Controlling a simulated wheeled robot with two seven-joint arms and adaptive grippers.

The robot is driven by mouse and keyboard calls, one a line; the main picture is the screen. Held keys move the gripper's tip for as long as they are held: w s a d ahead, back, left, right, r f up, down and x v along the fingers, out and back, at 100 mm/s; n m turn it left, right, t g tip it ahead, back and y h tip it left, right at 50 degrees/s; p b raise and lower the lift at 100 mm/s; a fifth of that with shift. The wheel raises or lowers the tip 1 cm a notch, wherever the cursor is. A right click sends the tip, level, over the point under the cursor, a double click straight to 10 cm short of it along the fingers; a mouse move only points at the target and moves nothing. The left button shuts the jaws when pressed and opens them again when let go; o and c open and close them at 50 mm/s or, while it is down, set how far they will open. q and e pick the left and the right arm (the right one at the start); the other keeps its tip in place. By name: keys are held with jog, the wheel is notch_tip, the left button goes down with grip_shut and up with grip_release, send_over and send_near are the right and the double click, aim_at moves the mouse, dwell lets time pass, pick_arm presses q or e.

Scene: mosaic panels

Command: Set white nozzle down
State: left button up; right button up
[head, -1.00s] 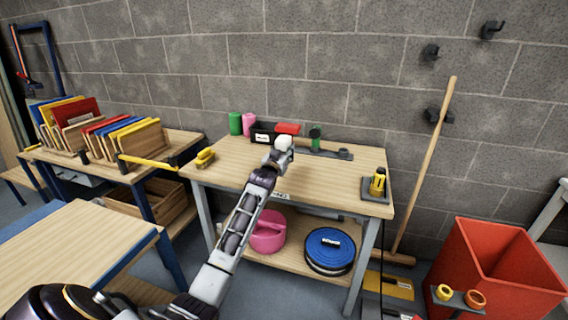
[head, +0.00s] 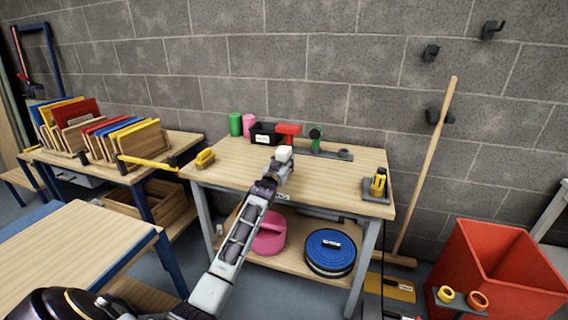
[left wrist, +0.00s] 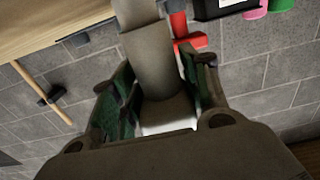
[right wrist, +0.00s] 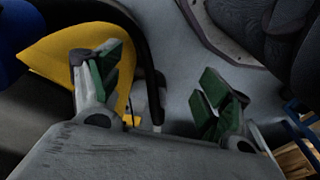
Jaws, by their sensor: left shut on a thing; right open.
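The white nozzle (head: 284,152) is at the tip of my left gripper (head: 279,167), over the middle of the wooden workbench (head: 225,170). In the left wrist view, a pale block-like piece (left wrist: 152,55) sits between the green-padded fingers, with a white edge near the palm. The gripper is shut on it. I cannot tell whether the nozzle touches the bench top. My right gripper (right wrist: 160,85) is open and empty, away from the bench.
A black labelled box (head: 265,133) and green and pink cylinders (head: 235,124) stand at the bench's back. A yellow brush-like item (head: 204,158) lies at its left end; a yellow tool on a grey base (head: 378,186) is at its right.

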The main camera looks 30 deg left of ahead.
pick_arm(q)
jog(key=o, duration=0.6)
jog(key=shift+f, duration=0.1)
jog(key=o, duration=0.4)
jog(key=shift+s, duration=0.1)
